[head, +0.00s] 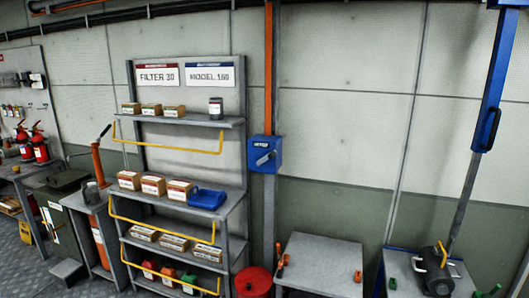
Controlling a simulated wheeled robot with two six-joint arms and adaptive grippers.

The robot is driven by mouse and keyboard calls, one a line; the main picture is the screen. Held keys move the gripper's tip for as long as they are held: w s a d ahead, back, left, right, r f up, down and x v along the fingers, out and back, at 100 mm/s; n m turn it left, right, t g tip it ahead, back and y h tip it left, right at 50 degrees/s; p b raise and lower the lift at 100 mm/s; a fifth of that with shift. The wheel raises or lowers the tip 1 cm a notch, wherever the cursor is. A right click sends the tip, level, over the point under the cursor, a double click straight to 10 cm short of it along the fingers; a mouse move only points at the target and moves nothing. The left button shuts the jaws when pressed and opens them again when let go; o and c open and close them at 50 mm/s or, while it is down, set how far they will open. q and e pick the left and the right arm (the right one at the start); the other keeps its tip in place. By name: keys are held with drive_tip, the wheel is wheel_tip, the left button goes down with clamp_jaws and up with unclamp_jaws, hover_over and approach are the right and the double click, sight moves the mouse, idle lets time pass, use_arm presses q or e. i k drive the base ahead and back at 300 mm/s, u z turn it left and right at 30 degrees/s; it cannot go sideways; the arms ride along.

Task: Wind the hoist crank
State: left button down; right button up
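A blue box (265,152) with a small label is fixed to the upright post right of the shelf rack, at about mid-height. A grey crank handle (265,159) sits on its front, slanting up to the right. I cannot tell whether it has been turned. At the far right, a blue hoist column (495,80) with a black handle hangs from above. A grey rod (463,205) runs from it down to a dark cylindrical part (438,274) on a table. Neither of my grippers is in view, and nothing is seen touching the crank.
The shelf rack (228,122) with boxes and yellow rails stands left of the post. A red drum (253,282) stands below the blue box. A grey table (318,262) with orange-handled tools is to the right. The wall beside the post is bare.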

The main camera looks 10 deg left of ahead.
sight(270, 155)
drive_tip(key=z, duration=0.55)
drive_tip(key=i, duration=1.45)
drive_tip(key=u, duration=0.6)
